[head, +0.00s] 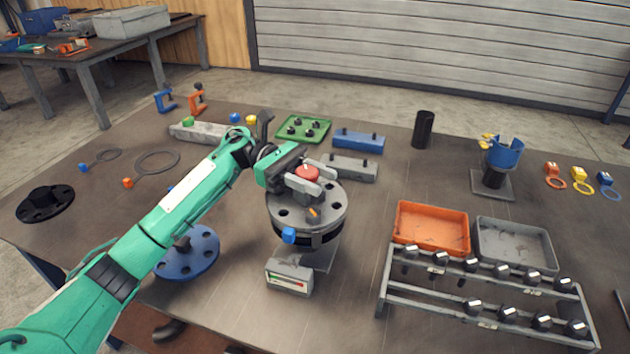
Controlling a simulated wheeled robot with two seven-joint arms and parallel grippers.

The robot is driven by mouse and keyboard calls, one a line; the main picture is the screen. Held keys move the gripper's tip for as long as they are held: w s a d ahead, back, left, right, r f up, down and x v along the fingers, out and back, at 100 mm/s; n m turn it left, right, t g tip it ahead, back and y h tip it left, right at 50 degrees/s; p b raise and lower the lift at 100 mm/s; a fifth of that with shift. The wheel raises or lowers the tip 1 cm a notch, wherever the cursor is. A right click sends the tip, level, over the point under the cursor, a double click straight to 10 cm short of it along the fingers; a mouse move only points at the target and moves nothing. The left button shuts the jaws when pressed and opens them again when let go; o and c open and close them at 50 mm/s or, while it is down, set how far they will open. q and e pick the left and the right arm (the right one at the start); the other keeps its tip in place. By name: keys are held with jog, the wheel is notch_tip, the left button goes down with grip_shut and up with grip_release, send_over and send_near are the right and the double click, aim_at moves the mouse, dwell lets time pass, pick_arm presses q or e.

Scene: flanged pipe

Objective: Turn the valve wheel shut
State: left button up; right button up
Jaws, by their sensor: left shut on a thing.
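A small red round valve wheel (307,173) sits above the centre of a grey flange (325,213) with holes, on a stand in the middle of the table. My left gripper (306,181) comes in from the left above the flange and is shut on the red wheel, its light grey fingers on either side. The fingers and gripper body hide part of the wheel. A grey box with a red and green scale (288,281) stands in front. My right gripper is not in view.
A blue flange (190,254) lies left of the stand, partly behind my arm. An orange tray (431,243), a grey tray (545,262) and a rack of bolts (430,307) stand right. A black cylinder (422,130) stands behind. Bare table lies between the stand and rack.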

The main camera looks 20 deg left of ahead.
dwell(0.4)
pick_arm(q)
jog(key=o, duration=1)
jog(key=shift+c, duration=0.2)
jog(key=shift+w+a, duration=0.1)
jog(key=shift+a, duration=0.1)
jog(key=b+v, duration=0.3)
jog(key=v, duration=1)
jog(key=shift+a, duration=0.2)
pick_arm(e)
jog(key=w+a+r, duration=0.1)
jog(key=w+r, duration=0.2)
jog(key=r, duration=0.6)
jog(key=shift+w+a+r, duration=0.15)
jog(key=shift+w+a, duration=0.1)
